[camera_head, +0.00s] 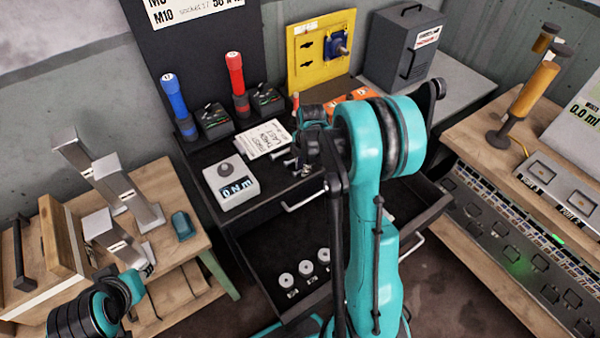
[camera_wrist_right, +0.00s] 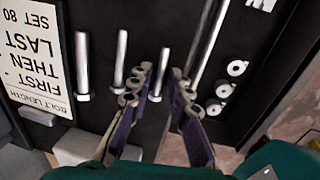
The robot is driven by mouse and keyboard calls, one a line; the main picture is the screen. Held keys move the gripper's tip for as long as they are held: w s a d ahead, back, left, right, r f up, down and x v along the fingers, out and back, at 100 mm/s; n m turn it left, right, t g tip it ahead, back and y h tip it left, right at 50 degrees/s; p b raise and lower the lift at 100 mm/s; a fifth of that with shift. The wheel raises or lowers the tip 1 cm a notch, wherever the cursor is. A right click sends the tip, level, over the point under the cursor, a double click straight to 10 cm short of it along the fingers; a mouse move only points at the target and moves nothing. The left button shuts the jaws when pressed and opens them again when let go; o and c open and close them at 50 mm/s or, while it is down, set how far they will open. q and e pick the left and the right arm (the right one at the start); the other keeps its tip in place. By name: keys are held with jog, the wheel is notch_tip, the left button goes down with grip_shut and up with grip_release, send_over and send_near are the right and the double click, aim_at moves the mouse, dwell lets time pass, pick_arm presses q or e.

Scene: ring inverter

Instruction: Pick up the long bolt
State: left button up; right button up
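Three silver bolts lie side by side on the black surface in the right wrist view. The left bolt (camera_wrist_right: 82,65) looks longest, the middle bolt (camera_wrist_right: 121,60) a little shorter, and the right bolt (camera_wrist_right: 158,80) shortest. My right gripper (camera_wrist_right: 162,72) is open, its fingers either side of the right bolt in the picture. I cannot tell whether they touch it. In the head view my right gripper (camera_head: 298,160) is over the black bench, partly hidden by my arm. My left gripper (camera_head: 148,262) is low at the left by the wooden table; its finger opening is unclear.
A bolt length card (camera_wrist_right: 30,55) lies left of the bolts. A torque display (camera_head: 230,185) stands on the bench near the open drawer (camera_head: 260,240), which holds several white washers. Wooden tables (camera_head: 165,180) flank the bench.

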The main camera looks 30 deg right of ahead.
jog(key=shift+r, duration=0.1)
grip_shut()
